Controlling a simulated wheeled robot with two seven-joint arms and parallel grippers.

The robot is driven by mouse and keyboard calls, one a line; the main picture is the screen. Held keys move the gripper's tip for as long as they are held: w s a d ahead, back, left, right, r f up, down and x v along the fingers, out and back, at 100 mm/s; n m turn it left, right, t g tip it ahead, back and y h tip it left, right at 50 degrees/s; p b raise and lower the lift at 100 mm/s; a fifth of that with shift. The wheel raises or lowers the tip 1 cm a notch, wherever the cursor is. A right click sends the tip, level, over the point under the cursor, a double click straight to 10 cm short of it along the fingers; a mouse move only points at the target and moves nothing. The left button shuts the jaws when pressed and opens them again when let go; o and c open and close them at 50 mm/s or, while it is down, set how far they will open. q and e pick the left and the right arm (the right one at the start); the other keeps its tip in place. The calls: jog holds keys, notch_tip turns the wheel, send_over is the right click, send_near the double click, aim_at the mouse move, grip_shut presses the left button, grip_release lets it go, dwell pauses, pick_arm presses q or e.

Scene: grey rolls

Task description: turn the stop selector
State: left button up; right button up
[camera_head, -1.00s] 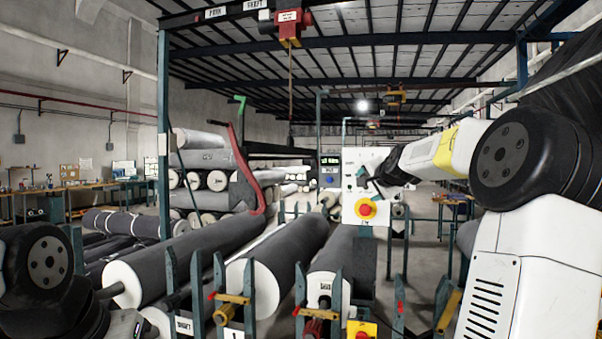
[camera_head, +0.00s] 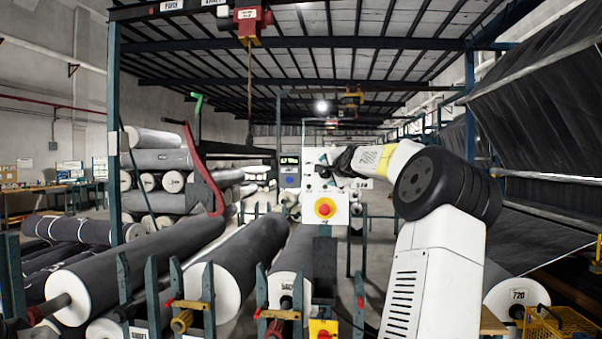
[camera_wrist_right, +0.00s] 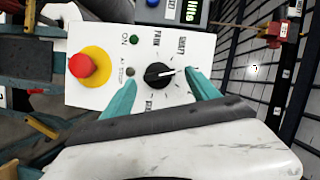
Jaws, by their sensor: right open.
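The stop selector (camera_wrist_right: 158,76) is a black round knob with a white pointer line on a white control panel (camera_wrist_right: 90,43). In the right wrist view its pointer aims right and slightly up. My right gripper (camera_wrist_right: 160,80) is open, its two teal fingers on either side of the knob; I cannot tell if either touches it. In the head view the right gripper (camera_head: 326,172) is small at the white panel (camera_head: 309,157), and the knob is hard to make out. My left gripper is not in view.
A red stop button (camera_wrist_right: 83,65) on a yellow disc sits beside the selector; it also shows in the head view (camera_head: 325,208). Small green lamps are on the panel. Large grey rolls (camera_head: 240,260) on teal stands fill the front. A yellow crate (camera_head: 560,325) is at lower right.

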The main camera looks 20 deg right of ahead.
jog(key=shift+x, duration=1.05)
jog(key=shift+f, duration=0.1)
jog(key=shift+s, duration=0.1)
jog(key=c, duration=1.3)
jog(key=shift+c, duration=0.2)
jog(key=n+g+h, duration=0.1)
jog(key=n, duration=0.2)
jog(key=n+g+h, duration=0.2)
jog(key=n, duration=0.2)
jog(key=a+n+g+h, duration=0.1)
jog(key=n+g+h, duration=0.1)
jog(key=n, duration=0.2)
jog(key=shift+w+a, duration=0.1)
jog(key=shift+w, duration=0.25)
jog(key=shift+n, duration=0.3)
